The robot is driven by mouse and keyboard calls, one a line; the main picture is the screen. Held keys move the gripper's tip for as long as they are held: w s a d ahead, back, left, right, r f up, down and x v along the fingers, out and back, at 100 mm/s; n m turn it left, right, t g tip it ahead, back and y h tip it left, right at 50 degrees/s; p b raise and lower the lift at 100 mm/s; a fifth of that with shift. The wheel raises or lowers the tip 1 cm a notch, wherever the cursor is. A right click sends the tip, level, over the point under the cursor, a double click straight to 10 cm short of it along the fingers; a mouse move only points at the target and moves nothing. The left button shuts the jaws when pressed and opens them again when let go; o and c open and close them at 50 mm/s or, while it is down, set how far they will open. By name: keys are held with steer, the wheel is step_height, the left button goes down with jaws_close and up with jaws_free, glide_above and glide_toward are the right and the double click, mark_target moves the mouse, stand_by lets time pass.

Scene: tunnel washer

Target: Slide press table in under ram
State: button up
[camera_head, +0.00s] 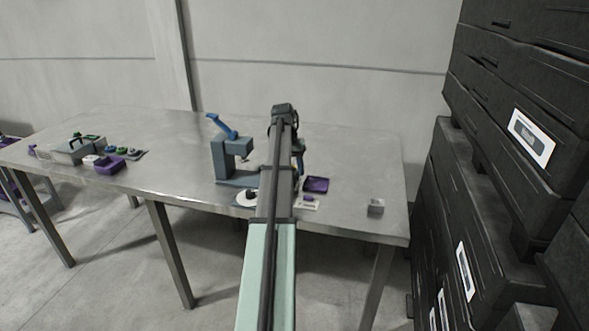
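A small grey-blue press (230,160) stands on the metal table, with a raised blue lever (221,126) on top and its ram over an open throat facing right. A pale round plate (247,198) sits low in front of the press, at its near right side. It looks like the press table, out from under the ram, and my arm partly covers its right side. My arm reaches up the middle of the view and its wrist (283,110) is to the right of the press. My gripper's fingers are hidden behind the arm, so I cannot see their opening or any contact.
Right of my arm lie a purple tray (315,185), a white labelled piece (307,203) and a small grey block (375,206). A dark blue object (299,157) is partly hidden there. Small parts lie far left. Stacked black crates (480,190) rise at right.

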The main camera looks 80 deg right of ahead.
jaws_close()
stand_by(0.6)
